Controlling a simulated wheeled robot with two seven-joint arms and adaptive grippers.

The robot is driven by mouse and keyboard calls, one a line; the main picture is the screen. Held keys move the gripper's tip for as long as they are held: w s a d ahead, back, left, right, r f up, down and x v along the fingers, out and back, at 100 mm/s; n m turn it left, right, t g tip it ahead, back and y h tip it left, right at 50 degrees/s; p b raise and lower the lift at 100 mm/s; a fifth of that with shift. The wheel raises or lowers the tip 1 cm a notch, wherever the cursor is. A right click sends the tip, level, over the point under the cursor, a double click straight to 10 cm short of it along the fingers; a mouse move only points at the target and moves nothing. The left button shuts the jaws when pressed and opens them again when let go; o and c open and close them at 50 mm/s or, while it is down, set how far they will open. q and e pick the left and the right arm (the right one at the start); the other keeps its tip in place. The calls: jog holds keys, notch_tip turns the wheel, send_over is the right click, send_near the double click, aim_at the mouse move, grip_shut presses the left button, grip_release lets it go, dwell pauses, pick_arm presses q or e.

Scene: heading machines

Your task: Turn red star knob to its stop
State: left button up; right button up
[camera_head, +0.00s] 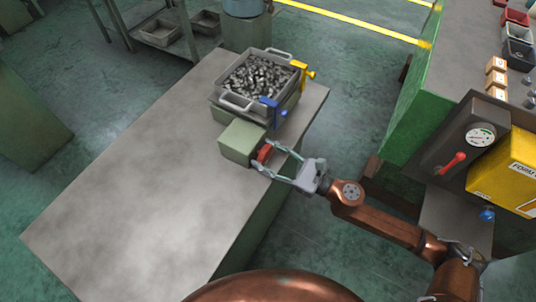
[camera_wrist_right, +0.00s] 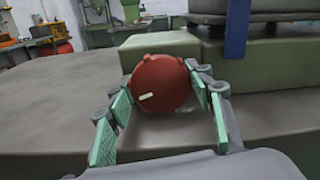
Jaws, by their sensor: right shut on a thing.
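The red star knob (camera_head: 263,153) sits on the side of a pale green block (camera_head: 237,143) on the grey table. In the right wrist view the knob (camera_wrist_right: 162,80) faces me, with a short white mark left of and below its middle. My right gripper (camera_head: 266,157) reaches in from the right and is shut on the knob. In the wrist view its green-padded fingers (camera_wrist_right: 163,95) stand on either side of the knob. The exact finger contact is hard to see. My left gripper is not in view.
A grey tray of small metal parts (camera_head: 257,76) stands behind the block, with blue (camera_head: 270,108) and yellow (camera_head: 304,70) clamps on its right side. The table's near part (camera_head: 140,190) is clear. A green machine with a gauge (camera_head: 480,136) and red lever (camera_head: 451,163) is at right.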

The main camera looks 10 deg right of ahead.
jog(key=c, duration=0.3)
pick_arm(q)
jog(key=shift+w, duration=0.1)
pick_arm(e)
jog(key=shift+s, duration=0.1)
jog(key=shift+c, duration=0.2)
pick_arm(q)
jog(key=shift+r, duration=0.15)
pick_arm(e)
jog(key=m+p, duration=0.2)
jog(key=shift+r+m+p, duration=0.2)
jog(key=shift+m+p, duration=0.7)
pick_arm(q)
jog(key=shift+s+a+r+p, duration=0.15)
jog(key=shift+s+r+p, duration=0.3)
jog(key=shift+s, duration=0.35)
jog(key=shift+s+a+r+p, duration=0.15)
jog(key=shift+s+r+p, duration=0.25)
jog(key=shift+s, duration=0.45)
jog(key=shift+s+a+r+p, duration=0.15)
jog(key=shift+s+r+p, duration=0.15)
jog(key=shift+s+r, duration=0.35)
pick_arm(e)
jog(key=shift+f+m, duration=0.2)
jog(key=shift+m, duration=1.4)
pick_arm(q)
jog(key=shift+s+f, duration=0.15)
